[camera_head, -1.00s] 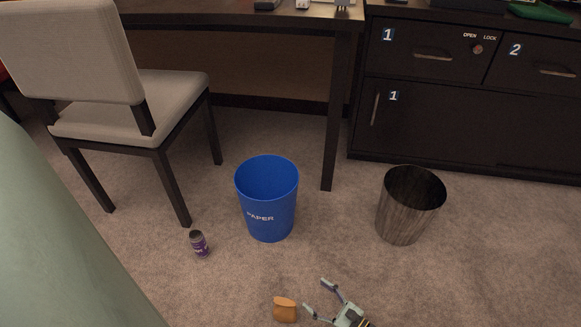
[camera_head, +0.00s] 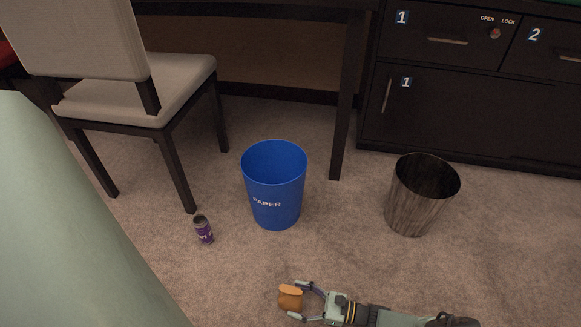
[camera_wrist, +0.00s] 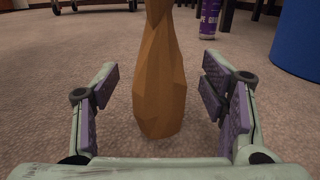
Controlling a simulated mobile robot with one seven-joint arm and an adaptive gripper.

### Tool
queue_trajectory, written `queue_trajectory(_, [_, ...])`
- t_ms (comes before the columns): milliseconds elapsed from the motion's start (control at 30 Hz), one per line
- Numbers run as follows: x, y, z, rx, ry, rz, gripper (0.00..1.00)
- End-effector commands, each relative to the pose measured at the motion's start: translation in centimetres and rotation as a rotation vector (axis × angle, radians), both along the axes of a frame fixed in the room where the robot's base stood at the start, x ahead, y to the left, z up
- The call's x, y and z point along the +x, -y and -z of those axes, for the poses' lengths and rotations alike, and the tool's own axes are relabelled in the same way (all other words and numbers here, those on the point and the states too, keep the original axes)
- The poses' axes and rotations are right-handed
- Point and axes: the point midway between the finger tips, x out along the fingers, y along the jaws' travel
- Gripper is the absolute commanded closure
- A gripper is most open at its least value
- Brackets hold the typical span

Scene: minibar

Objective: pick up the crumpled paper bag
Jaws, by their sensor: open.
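The crumpled paper bag (camera_head: 290,298) is a small orange-brown faceted shape standing on the carpet at the bottom middle of the head view. In the wrist view the bag (camera_wrist: 159,80) stands upright in the middle, its top cut off by the frame. My gripper (camera_head: 291,302) is low over the floor, coming in from the right, with its fingers open. In the wrist view my gripper (camera_wrist: 160,88) has one finger on each side of the bag, with a visible gap on both sides. I cannot see the fingers touching it.
A blue bin marked PAPER (camera_head: 274,190) stands behind the bag. A purple can (camera_head: 203,230) stands left of the bin. A dark wood-patterned bin (camera_head: 420,195) is at the right. A chair (camera_head: 150,95), desk and dark cabinet (camera_head: 440,110) are farther back. Carpet around the bag is clear.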

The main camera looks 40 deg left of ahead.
Motion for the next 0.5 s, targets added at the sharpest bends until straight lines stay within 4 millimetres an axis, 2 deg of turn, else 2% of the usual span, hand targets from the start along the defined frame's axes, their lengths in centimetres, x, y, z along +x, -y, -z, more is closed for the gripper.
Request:
queue_trajectory(100, [-0.9,-1.5,0.0,0.001,0.0,0.0,0.34])
queue_trajectory(200, [-1.2,-2.2,0.0,0.001,0.0,0.001,0.34])
queue_trajectory(433, [-1.3,-2.3,0.0,0.0,0.001,0.001,0.34])
queue_trajectory(500, [-1.3,-2.3,0.0,0.0,0.001,0.001,0.38])
